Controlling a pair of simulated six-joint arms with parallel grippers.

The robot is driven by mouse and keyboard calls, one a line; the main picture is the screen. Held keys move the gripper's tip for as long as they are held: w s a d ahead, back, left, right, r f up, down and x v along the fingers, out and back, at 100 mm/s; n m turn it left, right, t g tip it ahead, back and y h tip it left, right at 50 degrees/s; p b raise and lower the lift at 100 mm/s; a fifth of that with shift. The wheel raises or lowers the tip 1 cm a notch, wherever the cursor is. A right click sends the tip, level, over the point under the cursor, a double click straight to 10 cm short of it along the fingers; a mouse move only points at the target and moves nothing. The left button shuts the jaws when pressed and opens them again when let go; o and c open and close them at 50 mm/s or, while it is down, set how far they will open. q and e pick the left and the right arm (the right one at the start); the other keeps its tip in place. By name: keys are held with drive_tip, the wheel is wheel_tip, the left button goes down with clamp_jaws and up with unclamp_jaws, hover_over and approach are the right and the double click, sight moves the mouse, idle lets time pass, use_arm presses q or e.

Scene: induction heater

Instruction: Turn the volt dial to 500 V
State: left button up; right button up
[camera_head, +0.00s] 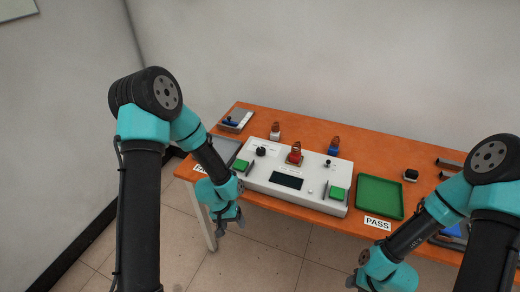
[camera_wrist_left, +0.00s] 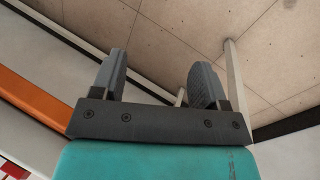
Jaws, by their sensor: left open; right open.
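The volt dial looks to be the black round knob (camera_head: 261,151) at the back left of the white control box (camera_head: 262,185); its scale is too small to read. A smaller black knob or lever (camera_head: 328,163) stands at the box's right. My left gripper (camera_head: 231,222) hangs in front of the table's front edge, below and left of the box, apart from it. In the left wrist view its two fingers (camera_wrist_left: 155,82) are spread with nothing between them. My right gripper (camera_head: 362,284) is low in front of the table, partly cut off by the bottom edge.
A grey tray (camera_head: 224,150) is at left. Small coil-topped parts (camera_head: 275,131) stand behind.

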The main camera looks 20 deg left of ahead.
sight(261, 149)
use_arm(q)
drive_tip(key=shift+g, duration=0.7)
drive_tip(key=w+r, duration=0.3)
drive_tip(key=r, duration=0.1)
drive_tip(key=w+a+r, duration=0.1)
drive_tip(key=w+r, duration=0.2)
drive_tip(key=r, duration=0.2)
drive_tip(key=w+a+r, duration=0.1)
drive_tip(key=w+r, duration=0.3)
drive_tip(key=r, duration=0.1)
drive_tip(key=w+r, duration=0.2)
drive_tip(key=w, duration=0.1)
drive_tip(key=w+d+r+m+y, duration=0.1)
drive_tip(key=w+r, duration=0.1)
drive_tip(key=w, duration=0.1)
drive_tip(key=w+d+r+m, duration=0.1)
drive_tip(key=w+r, duration=0.2)
drive_tip(key=shift+w+r+t+y, duration=0.1)
drive_tip(key=shift+w+t+y, duration=0.2)
drive_tip(key=shift+y, duration=0.1)
drive_tip(key=w+d+r+t+y, duration=0.1)
drive_tip(key=w+d+r+y, duration=0.1)
drive_tip(key=w+r, duration=0.6)
drive_tip(key=shift+w+d+r+m, duration=0.2)
drive_tip(key=shift+d+r+m, duration=0.2)
drive_tip(key=shift+d+r, duration=0.35)
drive_tip(key=shift+a, duration=0.1)
wheel_tip(261, 149, down, 17)
drive_tip(key=shift+f, duration=0.2)
